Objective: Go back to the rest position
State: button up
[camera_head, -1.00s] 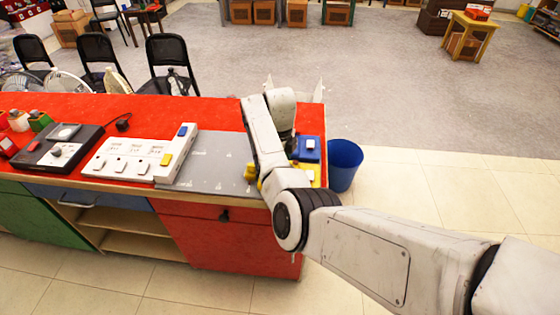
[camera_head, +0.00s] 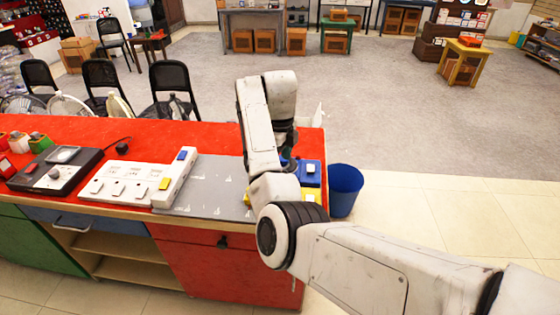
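My white arm reaches in from the lower right of the head view and bends up over the right end of the red-topped counter (camera_head: 215,134). The arm's far end hangs above the grey mat (camera_head: 205,190). My gripper's fingers are hidden behind the arm, so I cannot see whether they are open or hold anything. A blue box with a white button (camera_head: 309,172) and a yellow piece (camera_head: 312,196) show partly beside and behind the arm.
A white switch panel (camera_head: 130,181) and a dark device (camera_head: 55,170) stand on the counter to the left. A blue bin (camera_head: 345,190) stands on the floor at the counter's right end. Black chairs (camera_head: 172,86) stand behind the counter. The floor at right is clear.

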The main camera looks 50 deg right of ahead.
dwell(0.3)
jog(key=s+f+n, duration=0.1)
jog(key=f+n, duration=0.1)
jog(key=s+f+n+h, duration=0.1)
jog(key=s+f+n, duration=0.1)
jog(key=s+f+n+t, duration=0.1)
jog(key=s+f+n, duration=0.1)
jog(key=n, duration=0.1)
jog(key=shift+s+a+f+h, duration=0.15)
jog(key=shift+a+f+h, duration=0.15)
jog(key=shift+h, duration=0.1)
jog(key=s+a+f+n+t+y, duration=0.1)
jog(key=s+a+f+n+t, duration=0.1)
jog(key=s+a+n, duration=0.95)
jog(key=s+a+f+n+t+y, duration=0.1)
jog(key=s+a+f+n+t, duration=0.1)
jog(key=s+a+n, duration=0.9)
jog(key=s+d+f+n+g, duration=0.3)
jog(key=s+d+f+g, duration=0.1)
jog(key=s+d+f, duration=0.1)
jog(key=shift+s+f, duration=0.6)
jog(key=shift+s, duration=0.45)
